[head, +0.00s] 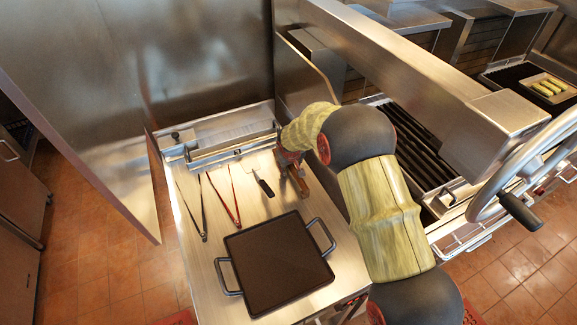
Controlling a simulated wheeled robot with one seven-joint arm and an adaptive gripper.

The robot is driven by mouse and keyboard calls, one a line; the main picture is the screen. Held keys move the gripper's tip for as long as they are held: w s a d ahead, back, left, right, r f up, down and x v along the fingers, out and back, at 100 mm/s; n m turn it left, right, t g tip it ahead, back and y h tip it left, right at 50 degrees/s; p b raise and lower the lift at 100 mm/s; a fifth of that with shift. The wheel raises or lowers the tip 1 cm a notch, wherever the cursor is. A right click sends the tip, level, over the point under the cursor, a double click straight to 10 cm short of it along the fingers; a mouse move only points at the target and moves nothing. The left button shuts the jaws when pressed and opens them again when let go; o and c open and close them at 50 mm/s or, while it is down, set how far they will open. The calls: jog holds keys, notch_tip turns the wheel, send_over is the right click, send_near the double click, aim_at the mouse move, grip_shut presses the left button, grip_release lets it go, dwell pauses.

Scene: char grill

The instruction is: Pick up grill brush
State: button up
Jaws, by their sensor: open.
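My gripper (291,163) is open and points down over the back right part of the steel counter (196,268). A brown wooden piece, which looks like the grill brush (300,186), lies right below and beside the gripper, near the counter's right edge. The gripper and arm hide part of it. I cannot tell whether the fingers are around it or touching it.
A dark-handled spatula (264,186) lies just left of the gripper. Red-handled tongs (235,205) and dark tongs (191,213) lie further left. A black griddle pan (277,262) fills the front. A steel trough (230,146) runs along the back; the grill (422,150) stands right.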

jog(key=shift+f, duration=0.1)
jog(key=shift+c, duration=1)
jog(key=c, duration=0.8)
grip_shut()
